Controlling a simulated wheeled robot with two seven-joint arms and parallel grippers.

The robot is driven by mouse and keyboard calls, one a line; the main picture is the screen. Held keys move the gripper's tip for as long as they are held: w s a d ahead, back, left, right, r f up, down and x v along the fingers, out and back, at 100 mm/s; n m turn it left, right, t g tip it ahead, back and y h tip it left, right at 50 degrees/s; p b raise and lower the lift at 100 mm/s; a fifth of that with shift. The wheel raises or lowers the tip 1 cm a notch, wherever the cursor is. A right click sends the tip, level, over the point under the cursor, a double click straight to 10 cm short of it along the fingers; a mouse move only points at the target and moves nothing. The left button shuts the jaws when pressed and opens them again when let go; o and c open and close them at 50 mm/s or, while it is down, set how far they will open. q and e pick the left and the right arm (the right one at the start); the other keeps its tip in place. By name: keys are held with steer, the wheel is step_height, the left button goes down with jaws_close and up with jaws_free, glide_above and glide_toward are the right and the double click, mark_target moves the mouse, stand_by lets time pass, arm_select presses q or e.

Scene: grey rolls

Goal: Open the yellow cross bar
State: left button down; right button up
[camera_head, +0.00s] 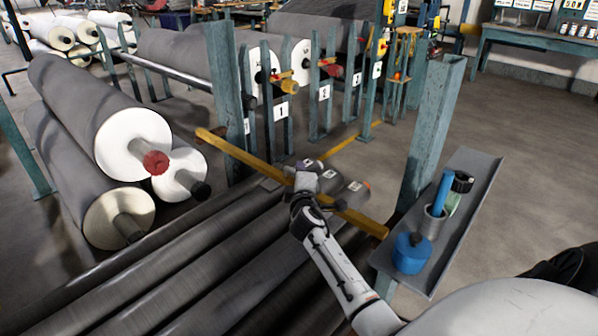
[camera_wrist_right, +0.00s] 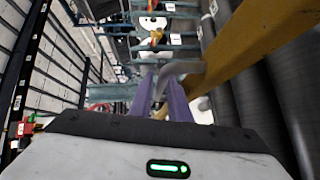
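The yellow cross bar (camera_head: 258,164) slants across the rack, from the left green post to near the right green post. It also shows large at the upper right of the right wrist view (camera_wrist_right: 245,45). A grey curved handle (camera_wrist_right: 183,68) stands out from the bar. My right gripper (camera_head: 310,164) is at the middle of the bar. In the right wrist view its purple fingers (camera_wrist_right: 160,92) are close together with the handle between them, and seem shut on it. My left gripper is not in view.
Large grey rolls (camera_head: 82,108) lie at the left and long dark rolls (camera_head: 165,262) lie below the bar. A green post (camera_head: 432,125) and a metal shelf (camera_head: 470,195) with a blue container (camera_head: 410,253) stand at the right. Open floor lies beyond the bar.

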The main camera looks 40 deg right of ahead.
steer(key=shift+x, duration=1.45)
steer(key=shift+c, duration=0.3)
jaws_close()
steer(key=shift+b, duration=0.35)
